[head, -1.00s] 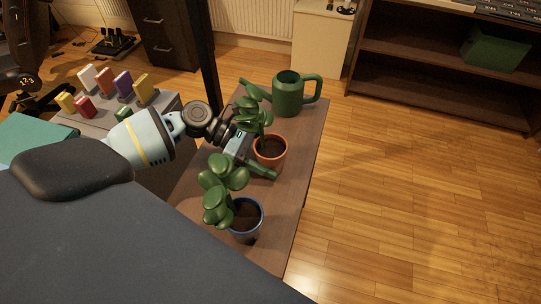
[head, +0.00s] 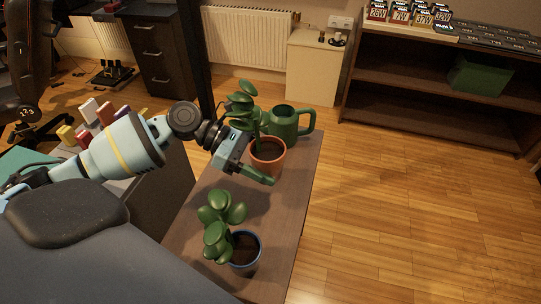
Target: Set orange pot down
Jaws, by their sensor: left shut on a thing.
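The orange pot (head: 273,166) holds dark soil and a leafy green plant (head: 243,101). It is upright over the far half of the narrow brown table (head: 278,215) and appears held a little above it. My left gripper (head: 262,160) is shut on the orange pot from the left. One green finger shows along the pot's near side; the other finger is hidden. My right gripper is not in view.
A blue-rimmed pot (head: 246,262) with a plant stands at the table's near end. A green watering can (head: 283,123) stands at the far end, partly behind the orange pot. Bare tabletop lies between the two pots. Shelves (head: 440,85) stand at the back right.

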